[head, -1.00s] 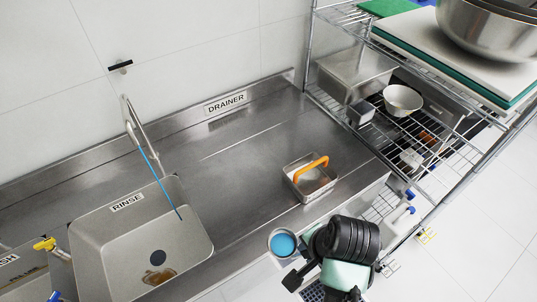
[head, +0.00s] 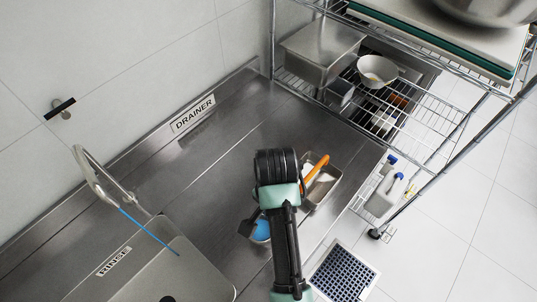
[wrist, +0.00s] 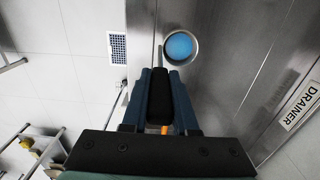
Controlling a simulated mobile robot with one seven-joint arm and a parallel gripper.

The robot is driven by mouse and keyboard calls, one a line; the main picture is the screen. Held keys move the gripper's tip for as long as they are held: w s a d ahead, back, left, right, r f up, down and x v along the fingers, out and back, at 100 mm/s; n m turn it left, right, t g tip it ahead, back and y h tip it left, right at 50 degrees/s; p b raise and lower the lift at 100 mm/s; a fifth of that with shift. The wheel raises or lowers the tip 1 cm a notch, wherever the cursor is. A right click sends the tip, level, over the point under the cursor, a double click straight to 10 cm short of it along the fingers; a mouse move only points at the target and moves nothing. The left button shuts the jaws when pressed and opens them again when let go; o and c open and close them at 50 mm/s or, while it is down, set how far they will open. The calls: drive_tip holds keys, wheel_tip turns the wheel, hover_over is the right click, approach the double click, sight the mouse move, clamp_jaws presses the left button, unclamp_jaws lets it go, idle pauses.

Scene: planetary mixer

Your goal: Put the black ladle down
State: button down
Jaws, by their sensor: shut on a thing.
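The black ladle's dark handle (wrist: 160,98) is clamped between the dark blue fingers of my gripper (wrist: 160,75). Its round bowl, blue inside with a pale steel rim (wrist: 180,47), is beyond the fingertips in the wrist view. In the head view the blue bowl (head: 262,231) shows just left of my arm, over the steel drainer counter (head: 215,185). My arm hides most of the gripper and the handle there. I cannot tell whether the bowl touches the counter.
A small steel pan (head: 331,192) with an orange bar stands right of my arm, near the counter's front edge. The rinse sink (head: 170,270) is at lower left. A wire shelf (head: 440,115) bounds the right end. The counter toward the wall is clear.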

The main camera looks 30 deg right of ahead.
wheel_tip(320, 180, down, 7)
drive_tip(key=p, duration=0.1)
idle(0.3)
drive_tip(key=shift+f, duration=0.15)
drive_tip(key=c, duration=0.7)
unclamp_jaws()
drive_tip(key=shift+p, duration=0.3)
wheel_tip(320, 180, up, 11)
drive_tip(key=shift+f+b, duration=0.1)
drive_tip(key=shift+b, duration=0.55)
drive_tip(key=shift+r+p, duration=0.8)
drive_tip(key=shift+p, duration=0.1)
drive_tip(key=shift+f, duration=0.1)
